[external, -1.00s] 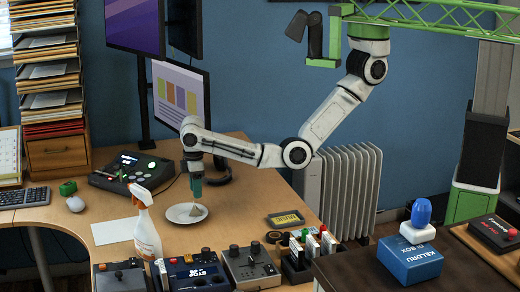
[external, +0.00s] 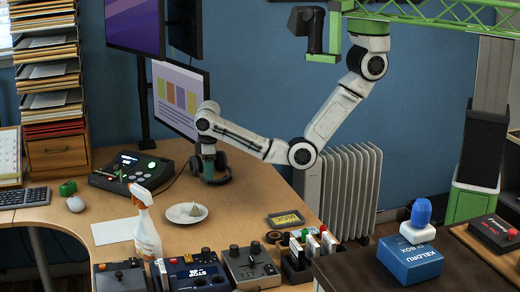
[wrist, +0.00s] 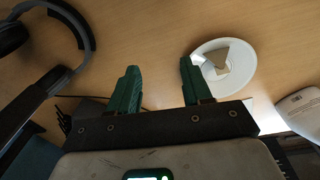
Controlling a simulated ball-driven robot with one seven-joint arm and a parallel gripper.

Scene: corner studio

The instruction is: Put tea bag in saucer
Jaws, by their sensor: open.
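The tea bag (external: 193,210), a small pale triangular shape, lies in the white saucer (external: 174,217) on the wooden desk. In the wrist view the tea bag (wrist: 221,66) rests inside the rim of the saucer (wrist: 248,80), to the right of my fingers. My gripper (wrist: 156,82) is open and empty, its two green fingers spread apart over bare desk. In the external view my gripper (external: 209,176) is above and behind the saucer, near the headphones, clear of the tea bag.
Black headphones (external: 222,178) lie on the desk close to my gripper. A spray bottle (external: 146,228) stands left of the saucer. A black control panel (external: 130,170) is to the left, and a yellow-marked box (external: 285,219) is to the right.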

